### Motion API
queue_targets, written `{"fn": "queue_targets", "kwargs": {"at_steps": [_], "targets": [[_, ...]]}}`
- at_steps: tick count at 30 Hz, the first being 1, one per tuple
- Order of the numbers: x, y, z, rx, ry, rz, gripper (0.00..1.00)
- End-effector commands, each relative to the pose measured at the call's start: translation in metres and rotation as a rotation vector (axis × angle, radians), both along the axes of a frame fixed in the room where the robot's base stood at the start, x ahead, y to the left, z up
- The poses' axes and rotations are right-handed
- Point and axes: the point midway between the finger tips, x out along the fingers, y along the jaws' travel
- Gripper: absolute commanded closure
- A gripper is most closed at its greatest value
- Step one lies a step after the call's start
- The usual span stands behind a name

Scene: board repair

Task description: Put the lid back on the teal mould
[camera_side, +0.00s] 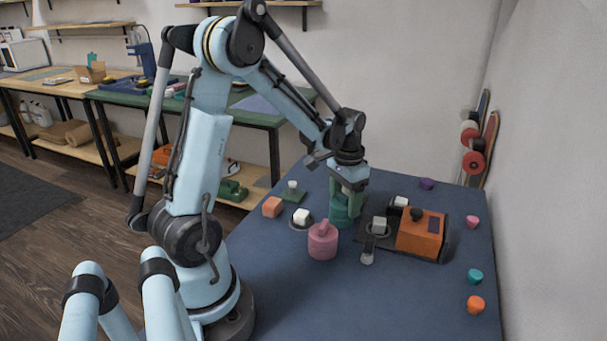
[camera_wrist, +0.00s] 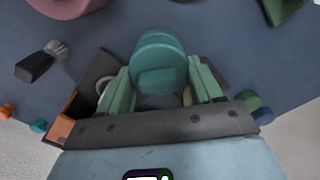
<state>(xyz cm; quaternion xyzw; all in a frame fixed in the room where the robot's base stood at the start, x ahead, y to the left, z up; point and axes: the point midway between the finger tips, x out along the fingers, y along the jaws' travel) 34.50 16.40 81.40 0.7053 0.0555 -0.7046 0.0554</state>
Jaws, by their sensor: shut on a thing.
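My gripper (camera_side: 346,190) points down over the dark blue table, its pale green fingers on either side of a teal piece. In the wrist view, my gripper (camera_wrist: 162,90) has a round teal lid (camera_wrist: 158,46) with a blocky grip between its fingers. In the side view, the teal mould (camera_side: 339,222) stands directly below the fingers, right behind the pink mould. The lid and mould look like one teal stack there; the fingers partly cover it, and I cannot tell whether the lid is seated or slightly above.
A pink mould with a knob (camera_side: 322,243) stands close in front. An orange machine (camera_side: 420,236) on a dark base is just right. Small coloured pieces line the right edge. The table's front is clear.

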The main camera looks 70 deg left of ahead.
Motion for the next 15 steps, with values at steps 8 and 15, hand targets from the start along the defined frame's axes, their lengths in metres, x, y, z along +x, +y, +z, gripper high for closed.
{"fn": "queue_targets", "kwargs": {"at_steps": [8,15], "targets": [[0.0,0.0,0.0,0.0,0.0,0.0,0.12],[0.0,0.0,0.0,0.0,0.0,0.0,0.05]]}}
